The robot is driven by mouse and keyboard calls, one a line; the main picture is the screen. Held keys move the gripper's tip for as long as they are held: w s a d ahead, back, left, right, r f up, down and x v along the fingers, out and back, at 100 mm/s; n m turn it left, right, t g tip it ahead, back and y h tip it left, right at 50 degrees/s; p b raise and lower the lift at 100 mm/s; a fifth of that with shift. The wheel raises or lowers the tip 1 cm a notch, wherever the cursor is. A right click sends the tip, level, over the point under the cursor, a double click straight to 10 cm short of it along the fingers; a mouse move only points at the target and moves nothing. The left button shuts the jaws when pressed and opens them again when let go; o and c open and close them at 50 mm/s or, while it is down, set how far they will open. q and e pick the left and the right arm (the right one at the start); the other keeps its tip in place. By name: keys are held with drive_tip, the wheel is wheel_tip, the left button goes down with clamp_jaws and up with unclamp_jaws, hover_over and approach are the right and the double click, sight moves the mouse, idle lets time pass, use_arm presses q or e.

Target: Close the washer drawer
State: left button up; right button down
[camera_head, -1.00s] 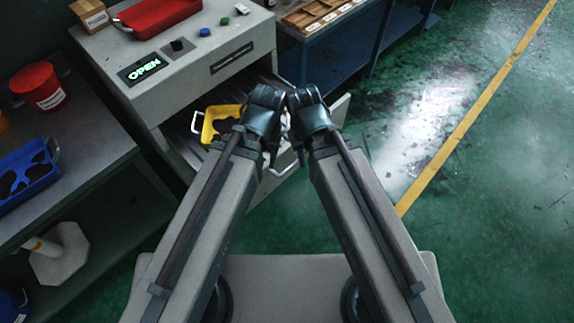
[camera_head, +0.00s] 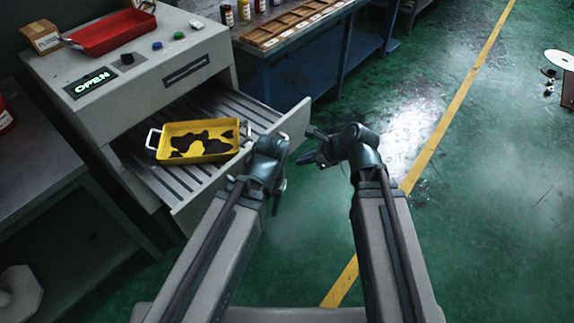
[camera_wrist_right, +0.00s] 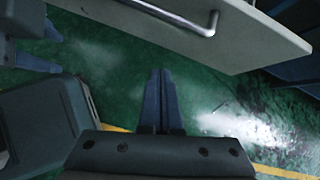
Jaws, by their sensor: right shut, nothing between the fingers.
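The grey washer drawer (camera_head: 205,195) is pulled out of the washer (camera_head: 130,72), whose green display (camera_head: 90,83) reads OPEN. A yellow tray (camera_head: 172,132) with black patches lies on the slatted drawer floor. My right gripper (camera_head: 312,148) is shut and empty, in front of the drawer's right end and apart from it. In the right wrist view, its fingers (camera_wrist_right: 161,100) are together below the drawer front (camera_wrist_right: 250,42) and its bar handle (camera_wrist_right: 180,18). My left gripper (camera_head: 279,193) is near the drawer front; its jaws (camera_wrist_right: 35,45) look apart in the right wrist view.
A red tray (camera_head: 110,30) and a cardboard box (camera_head: 41,37) sit on the washer. A blue bench (camera_head: 310,60) with a wooden rack (camera_head: 295,22) stands behind. A grey table (camera_head: 35,165) is at the left. The green floor (camera_head: 470,200) at the right is mostly clear.

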drive_tip(key=w+a+f+m+t+b, duration=0.1)
drive_tip(key=w+a+f+m+b, duration=0.2)
drive_tip(key=w+a+f+b, duration=0.4)
drive_tip(key=shift+w+a+b, duration=0.15)
drive_tip(key=shift+w+b, duration=0.2)
drive_tip(key=shift+w, duration=0.2)
idle(0.3)
